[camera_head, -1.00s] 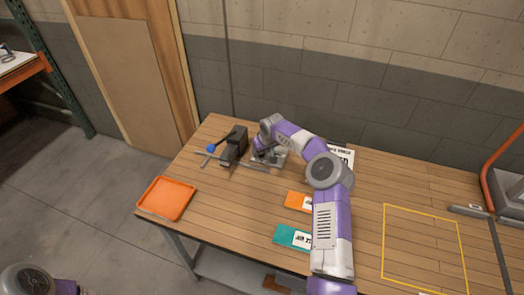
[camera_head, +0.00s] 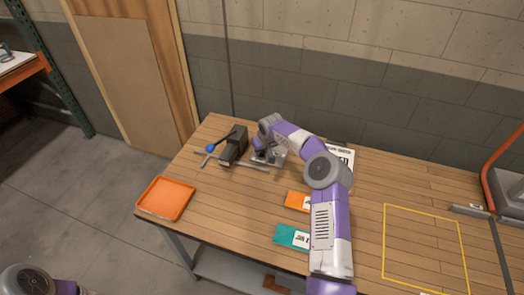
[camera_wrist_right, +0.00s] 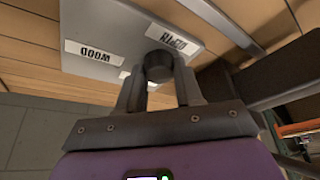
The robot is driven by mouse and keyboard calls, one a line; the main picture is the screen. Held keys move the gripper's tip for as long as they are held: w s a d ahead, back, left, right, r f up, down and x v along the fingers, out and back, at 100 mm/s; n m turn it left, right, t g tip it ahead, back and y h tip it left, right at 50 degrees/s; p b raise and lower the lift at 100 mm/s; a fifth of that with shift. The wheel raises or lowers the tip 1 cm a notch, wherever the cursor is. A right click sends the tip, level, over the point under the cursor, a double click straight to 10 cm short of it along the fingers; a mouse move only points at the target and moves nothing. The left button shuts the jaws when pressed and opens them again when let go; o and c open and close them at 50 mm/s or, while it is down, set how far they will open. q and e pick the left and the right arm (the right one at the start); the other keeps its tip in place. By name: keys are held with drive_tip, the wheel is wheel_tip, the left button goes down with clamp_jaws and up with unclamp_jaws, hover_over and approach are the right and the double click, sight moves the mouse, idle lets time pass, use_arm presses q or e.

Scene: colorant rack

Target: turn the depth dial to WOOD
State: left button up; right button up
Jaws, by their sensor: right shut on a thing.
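The depth dial (camera_wrist_right: 158,65) is a dark round knob on a grey plate (camera_wrist_right: 108,22) in the right wrist view. My right gripper (camera_wrist_right: 160,84) is shut on the dial, with one finger on each side. A second label (camera_wrist_right: 166,40), apparently DEPTH, sits close above the dial. In the head view my right gripper (camera_head: 264,150) is over the grey plate at the back left of the bench and mostly hides it. I cannot read the dial's pointer. My left gripper is not in view.
A dark device (camera_head: 234,147) with a blue-knobbed lever (camera_head: 211,147) and a long metal bar stands just left of the gripper. An orange tray (camera_head: 166,198) lies at the bench's left edge. Orange (camera_head: 296,201) and teal (camera_head: 289,236) cards lie beside my forearm. A yellow outline (camera_head: 384,240) encloses clear bench.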

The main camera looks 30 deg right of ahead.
drive_tip(key=m+h+b, duration=0.1)
drive_tip(key=m+b, duration=0.1)
drive_tip(key=shift+a+m, duration=0.1)
drive_tip(key=shift+m, duration=0.3)
drive_tip(key=m+h+b, duration=0.1)
drive_tip(key=m, duration=0.1)
drive_tip(key=shift+w+a+m+g, duration=0.1)
drive_tip(key=shift+m+g, duration=0.3)
drive_tip(key=m, duration=0.2)
drive_tip(key=shift+m+g+h, duration=0.3)
drive_tip(key=shift+g+h, duration=0.1)
drive_tip(key=shift+w+m+g+h+p, duration=0.1)
drive_tip(key=shift+m+g+h+p, duration=0.35)
drive_tip(key=shift+m, duration=1.15)
drive_tip(key=o, duration=1)
drive_tip(key=shift+r, duration=0.1)
drive_tip(key=v, duration=0.7)
drive_tip(key=shift+r+p, duration=0.2)
drive_tip(key=shift+p, duration=0.15)
